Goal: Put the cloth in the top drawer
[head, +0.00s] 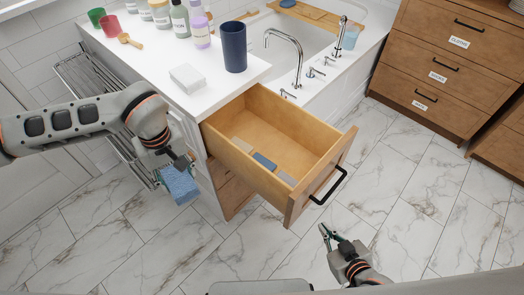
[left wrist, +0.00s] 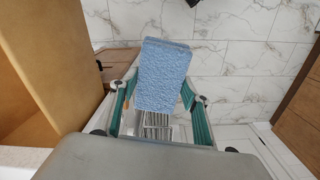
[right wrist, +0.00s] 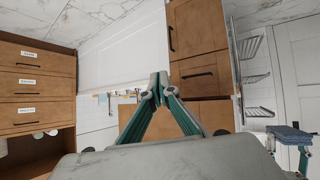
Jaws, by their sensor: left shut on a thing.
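The blue folded cloth (head: 180,184) hangs in my left gripper (head: 178,166), left of the open drawer and outside it. In the left wrist view the cloth (left wrist: 163,75) sits between the two fingers. The open wooden top drawer (head: 262,130) juts from the white-topped cabinet, its black handle (head: 328,187) facing the lower right. Its floor is mostly bare, with a few small flat pieces inside. My right gripper (head: 327,234) is empty, below and in front of the drawer handle; in the right wrist view its fingertips (right wrist: 159,86) meet.
The counter (head: 150,62) holds a dark blue cup (head: 233,47), a white block (head: 187,78) and several bottles. A wire rack (head: 85,75) stands left, near my left arm. Another wooden drawer unit (head: 445,65) stands at right. The marble floor (head: 400,190) is clear.

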